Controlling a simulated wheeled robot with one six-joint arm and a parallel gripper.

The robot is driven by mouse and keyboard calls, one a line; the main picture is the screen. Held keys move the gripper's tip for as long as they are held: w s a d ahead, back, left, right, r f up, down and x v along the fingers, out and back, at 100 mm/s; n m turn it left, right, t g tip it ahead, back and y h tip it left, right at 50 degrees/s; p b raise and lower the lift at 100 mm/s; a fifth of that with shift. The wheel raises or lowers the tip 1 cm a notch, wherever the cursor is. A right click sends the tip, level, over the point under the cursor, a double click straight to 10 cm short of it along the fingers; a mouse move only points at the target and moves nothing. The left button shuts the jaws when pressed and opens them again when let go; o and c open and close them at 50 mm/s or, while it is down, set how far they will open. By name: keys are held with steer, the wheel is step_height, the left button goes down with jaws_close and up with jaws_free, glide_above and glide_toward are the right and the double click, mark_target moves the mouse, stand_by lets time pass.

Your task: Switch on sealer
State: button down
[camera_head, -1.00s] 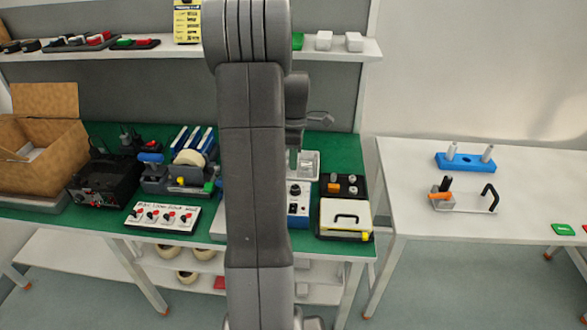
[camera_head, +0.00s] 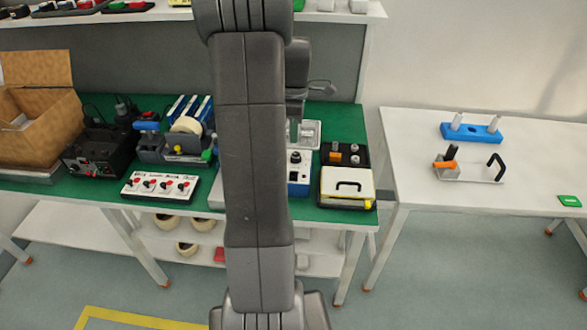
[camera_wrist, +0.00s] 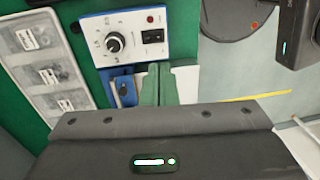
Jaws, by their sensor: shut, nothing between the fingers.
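The sealer (camera_head: 299,172) is a blue and white box on the green bench in the head view, partly hidden behind my arm. In the wrist view its white control panel (camera_wrist: 127,36) has a black round knob (camera_wrist: 114,42), a black rocker switch (camera_wrist: 153,36) and a small dark red lamp (camera_wrist: 150,19). I cannot tell whether the lamp is lit. My gripper (camera_wrist: 158,68) is shut and empty, its fingertips just below the rocker switch in the picture. I cannot tell whether they touch the panel. In the head view the fingers are not clearly visible.
A clear compartment tray (camera_wrist: 40,62) lies left of the sealer in the wrist view. A panel of red switches (camera_head: 160,187), a tape dispenser (camera_head: 180,140) and a yellow-and-white case (camera_head: 346,187) stand on the bench. A white table (camera_head: 440,202) is at the right.

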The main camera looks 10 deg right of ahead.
steer(key=f, duration=0.4)
steer(key=s+f, duration=0.1)
steer(key=f, duration=0.7)
steer(key=shift+s+a+f+p, duration=0.1)
steer(key=shift+s+a+p, duration=0.1)
steer(key=shift+p, duration=0.1)
steer(key=shift+f, duration=0.1)
steer(key=shift+s+f+b, duration=0.1)
steer(key=shift+f+b, duration=0.15)
steer(key=shift+b, duration=0.1)
steer(key=shift+r, duration=0.15)
steer(key=shift+w+d+r+p, duration=0.15)
steer(key=shift+w+p, duration=0.25)
steer(key=shift+w, duration=0.4)
